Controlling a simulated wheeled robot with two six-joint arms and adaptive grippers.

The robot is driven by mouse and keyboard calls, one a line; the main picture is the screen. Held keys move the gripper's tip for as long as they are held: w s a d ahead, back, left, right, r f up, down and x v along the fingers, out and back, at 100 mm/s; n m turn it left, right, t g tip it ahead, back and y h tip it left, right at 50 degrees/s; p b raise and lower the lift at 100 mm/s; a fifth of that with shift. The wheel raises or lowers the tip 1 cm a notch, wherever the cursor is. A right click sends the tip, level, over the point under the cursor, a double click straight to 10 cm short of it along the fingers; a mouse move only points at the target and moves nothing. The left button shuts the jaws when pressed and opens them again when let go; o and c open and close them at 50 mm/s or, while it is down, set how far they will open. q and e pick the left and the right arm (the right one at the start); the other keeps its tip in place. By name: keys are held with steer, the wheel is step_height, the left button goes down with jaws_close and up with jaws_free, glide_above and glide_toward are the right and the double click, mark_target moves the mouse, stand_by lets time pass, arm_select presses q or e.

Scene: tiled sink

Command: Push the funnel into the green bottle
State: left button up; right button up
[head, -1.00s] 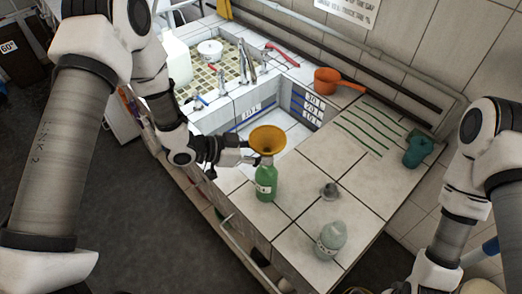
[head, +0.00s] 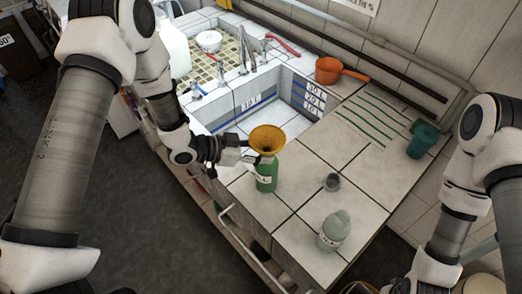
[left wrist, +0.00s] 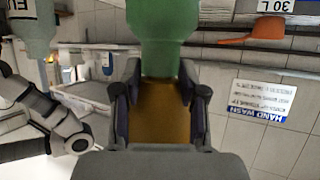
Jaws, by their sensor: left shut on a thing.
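The green bottle (head: 266,178) stands upright on the tiled counter, near its front edge. The yellow funnel (head: 267,138) is upright directly over the bottle's mouth, wide end up. My left gripper (head: 249,156) comes from the left and is shut on the funnel's lower part. In the left wrist view, which is upside down, the funnel (left wrist: 162,108) is between the fingers (left wrist: 160,95) and the green bottle (left wrist: 160,35) is right against it. How deep the spout sits in the neck is hidden. My right arm is at the right edge; its gripper is out of view.
The sink basin (head: 290,122) lies behind the funnel.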

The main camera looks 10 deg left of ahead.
arm_select(q)
steer(key=o, duration=1.1)
steer(key=v, duration=1.2)
